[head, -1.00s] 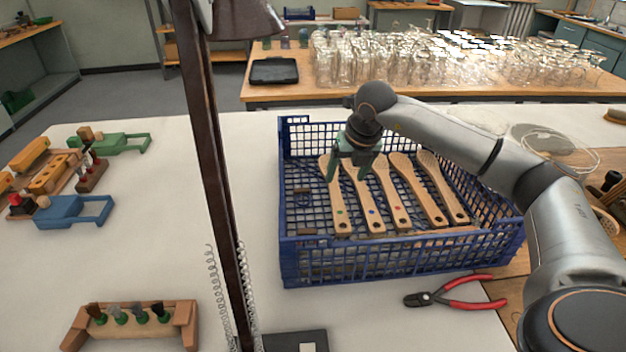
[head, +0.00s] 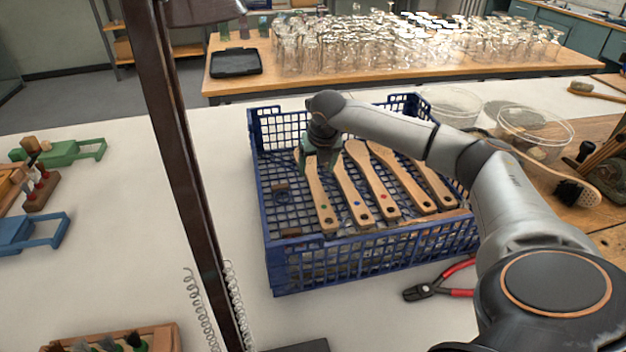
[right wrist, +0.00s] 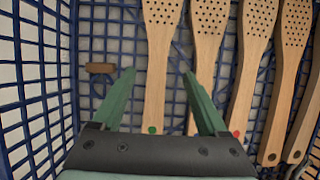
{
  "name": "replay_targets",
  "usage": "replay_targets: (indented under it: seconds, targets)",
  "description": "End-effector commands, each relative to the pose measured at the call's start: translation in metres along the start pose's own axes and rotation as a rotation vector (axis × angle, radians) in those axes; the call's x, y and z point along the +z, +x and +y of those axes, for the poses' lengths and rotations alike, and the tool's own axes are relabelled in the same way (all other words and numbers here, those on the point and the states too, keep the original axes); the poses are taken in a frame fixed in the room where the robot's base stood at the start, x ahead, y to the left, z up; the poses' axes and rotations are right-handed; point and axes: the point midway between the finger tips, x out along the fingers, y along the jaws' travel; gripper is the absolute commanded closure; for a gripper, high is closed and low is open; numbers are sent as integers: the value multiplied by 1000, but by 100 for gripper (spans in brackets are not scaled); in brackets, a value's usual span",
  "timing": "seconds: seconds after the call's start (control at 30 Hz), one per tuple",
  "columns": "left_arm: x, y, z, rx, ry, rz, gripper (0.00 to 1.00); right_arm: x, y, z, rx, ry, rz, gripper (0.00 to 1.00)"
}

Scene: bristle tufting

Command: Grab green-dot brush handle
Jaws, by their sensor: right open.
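The green-dot brush handle (head: 321,201) is the leftmost of several pale wooden handles lying side by side in a blue mesh crate (head: 342,258). My right gripper (head: 320,168) is over its far half, pointing down into the crate. In the right wrist view, the green-dot handle (right wrist: 157,85) runs between the two green fingers of the open right gripper (right wrist: 159,74), its dot near the gripper's base. I cannot tell how far the fingertips are above it. The blue-dot handle (head: 350,195) lies just to its right, partly hidden by the right finger in the wrist view. My left gripper is out of view.
The red-dot handle (head: 375,185) and further handles fill the crate's right side. Crate walls rise around them. A small brown block (right wrist: 101,68) lies left of the handles. Red-handled pliers (head: 440,284) lie before the crate. A dark lamp post (head: 180,150) stands to the left.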

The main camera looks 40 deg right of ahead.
Motion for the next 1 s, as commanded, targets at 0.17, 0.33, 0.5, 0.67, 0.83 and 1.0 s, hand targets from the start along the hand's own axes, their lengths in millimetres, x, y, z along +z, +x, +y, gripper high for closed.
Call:
replay_targets:
  seconds: [0.17, 0.33, 0.5, 0.67, 0.83, 1.0]
  targets:
    - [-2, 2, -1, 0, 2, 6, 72, 0, 29, 4, -1, 2, 4, 24]
    - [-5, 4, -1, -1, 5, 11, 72, 1, 42, 3, 0, 0, 2, 24]
    - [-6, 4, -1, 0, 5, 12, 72, 1, 42, 3, 0, -1, 1, 24]
    - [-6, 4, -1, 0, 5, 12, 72, 1, 42, 3, 0, 0, 1, 24]
    - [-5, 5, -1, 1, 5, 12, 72, 0, 44, 3, 0, 0, 2, 24]
    - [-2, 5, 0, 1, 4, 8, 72, 0, 44, 3, 0, 0, 1, 30]
